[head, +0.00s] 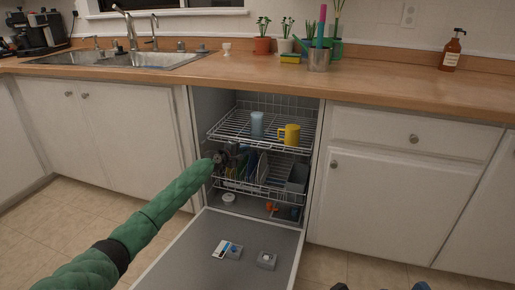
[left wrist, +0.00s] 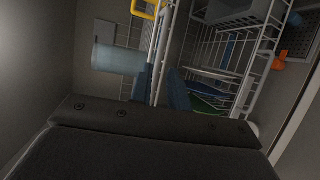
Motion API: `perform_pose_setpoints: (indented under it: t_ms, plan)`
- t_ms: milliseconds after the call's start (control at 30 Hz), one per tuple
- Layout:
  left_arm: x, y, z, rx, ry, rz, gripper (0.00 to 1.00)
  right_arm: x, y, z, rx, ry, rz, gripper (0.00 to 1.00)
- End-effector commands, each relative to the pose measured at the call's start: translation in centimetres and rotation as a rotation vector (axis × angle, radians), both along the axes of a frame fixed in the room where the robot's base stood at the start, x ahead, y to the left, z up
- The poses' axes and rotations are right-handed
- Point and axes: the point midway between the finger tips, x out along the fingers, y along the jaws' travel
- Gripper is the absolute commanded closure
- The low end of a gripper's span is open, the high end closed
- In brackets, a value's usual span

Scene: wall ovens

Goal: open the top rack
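The top rack (head: 262,142) is a white wire rack inside the open dishwasher, near the front of the opening. A blue-grey cup (head: 257,124) and a yellow mug (head: 289,134) stand on it. My left gripper (head: 222,160) is at the rack's front left edge. In the left wrist view my left gripper's fingers (left wrist: 163,90) are close together, with the top rack's wire rim (left wrist: 157,60) between them. The cup (left wrist: 118,60) and part of the mug (left wrist: 146,8) also show there.
The dishwasher door (head: 225,240) lies open with small items on it. The lower rack (head: 262,180) below holds plates and other dishes. White cabinets (head: 115,135) and drawers (head: 412,140) flank the opening, under a wooden counter (head: 380,92). Floor is visible at the left.

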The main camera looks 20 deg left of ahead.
Motion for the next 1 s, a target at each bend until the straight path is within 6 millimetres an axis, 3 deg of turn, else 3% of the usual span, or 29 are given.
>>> perform_pose_setpoints:
  t_ms: [600, 1000]
  plan:
    - [6.1, -2.8, -1.3, 0.002, -0.002, 0.0, 0.83, 0.3, 0.8, -1.5, 0.03, -0.007, 0.066, 0.64]
    - [6.7, -3.1, -1.4, 0.004, -0.002, -0.001, 0.83, 0.2, 0.9, -1.5, 0.034, -0.006, 0.075, 0.64]
